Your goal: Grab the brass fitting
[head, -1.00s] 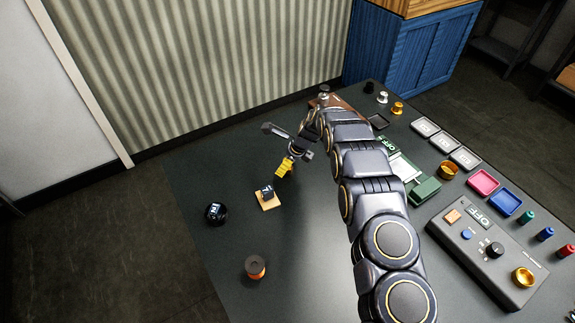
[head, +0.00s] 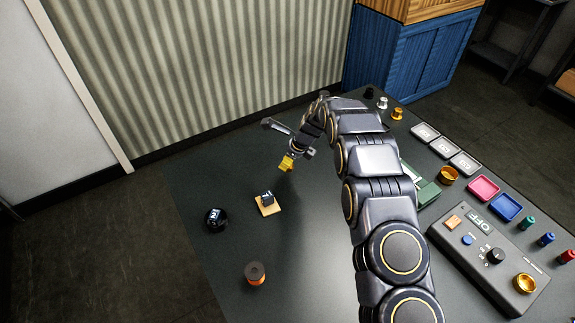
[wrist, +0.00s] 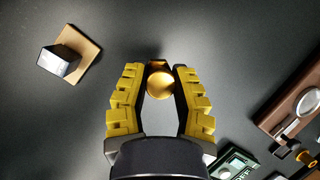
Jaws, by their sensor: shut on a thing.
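My gripper (wrist: 159,66) is shut on a round, gold-coloured brass fitting (wrist: 160,85), which sits between the yellow-padded fingers near their tips in the wrist view. In the head view my gripper (head: 286,163) is over the far left part of the dark table, beyond the small wooden board. There the fitting cannot be told apart from the yellow fingers. In the wrist view plain dark table lies around the fingertips.
A dark cube (head: 267,197) sits on a wooden board (head: 274,209). A black round object (head: 216,219) and an orange-and-dark spool (head: 255,273) stand nearby.

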